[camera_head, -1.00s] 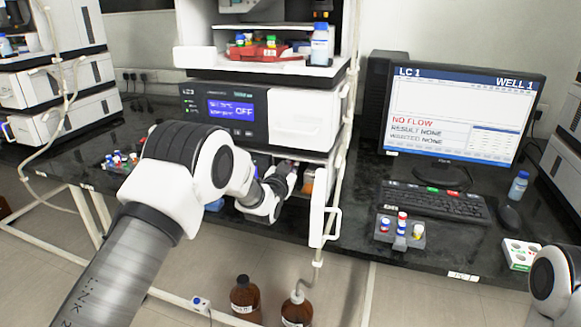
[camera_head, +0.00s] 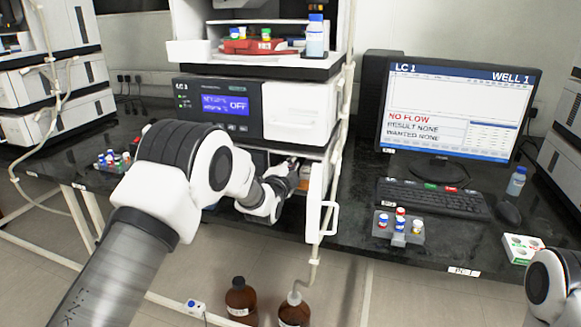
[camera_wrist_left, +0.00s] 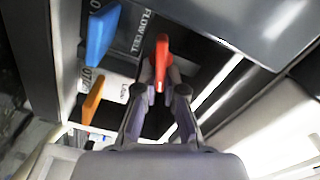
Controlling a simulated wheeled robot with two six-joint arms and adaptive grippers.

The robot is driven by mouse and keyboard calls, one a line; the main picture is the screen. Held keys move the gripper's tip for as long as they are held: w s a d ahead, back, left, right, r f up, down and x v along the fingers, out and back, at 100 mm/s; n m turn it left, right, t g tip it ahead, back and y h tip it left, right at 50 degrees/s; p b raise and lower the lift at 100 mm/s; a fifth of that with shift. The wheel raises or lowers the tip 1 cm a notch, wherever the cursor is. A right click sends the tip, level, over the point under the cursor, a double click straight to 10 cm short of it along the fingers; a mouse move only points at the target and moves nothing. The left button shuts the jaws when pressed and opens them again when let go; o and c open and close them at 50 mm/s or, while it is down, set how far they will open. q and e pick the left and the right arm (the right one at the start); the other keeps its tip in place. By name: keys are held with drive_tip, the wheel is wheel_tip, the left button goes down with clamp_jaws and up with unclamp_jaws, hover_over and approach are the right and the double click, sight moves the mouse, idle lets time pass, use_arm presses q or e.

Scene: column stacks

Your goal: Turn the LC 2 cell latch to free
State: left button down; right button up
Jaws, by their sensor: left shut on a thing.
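My left gripper (camera_wrist_left: 163,88) is shut on a red lever (camera_wrist_left: 162,52) in the left wrist view, with one finger on each side of it. The lever points away from the fingers, beside a dark panel lettered FLOW CELL (camera_wrist_left: 148,24). A blue lever (camera_wrist_left: 101,34) and an orange lever (camera_wrist_left: 92,101) stand to the left, apart from the fingers. In the head view my left gripper (camera_head: 289,172) reaches into the open bay under the instrument with the blue display (camera_head: 226,105); the lever is hidden there. The lever's marked positions cannot be read. My right gripper is out of view.
A white open door (camera_head: 317,205) with a handle stands just right of my left gripper. A monitor (camera_head: 455,110) reads NO FLOW; a keyboard (camera_head: 430,199) and a vial rack (camera_head: 398,229) are on the bench. Brown bottles (camera_head: 241,297) stand on the floor below.

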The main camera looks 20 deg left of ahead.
use_arm(q)
drive_tip(key=shift+d+f+m+b, duration=0.1)
drive_tip(key=shift+f+m+b, duration=0.1)
drive_tip(key=shift+m, duration=0.45)
drive_tip(key=shift+f+m+b, duration=0.1)
drive_tip(key=shift+f+m, duration=0.05)
drive_tip(key=shift+m, duration=0.5)
drive_tip(key=c, duration=1.3)
unclamp_jaws()
drive_tip(key=shift+s, duration=0.1)
drive_tip(key=shift+o, duration=0.2)
drive_tip(key=s, duration=0.8)
drive_tip(key=shift+r, duration=0.1)
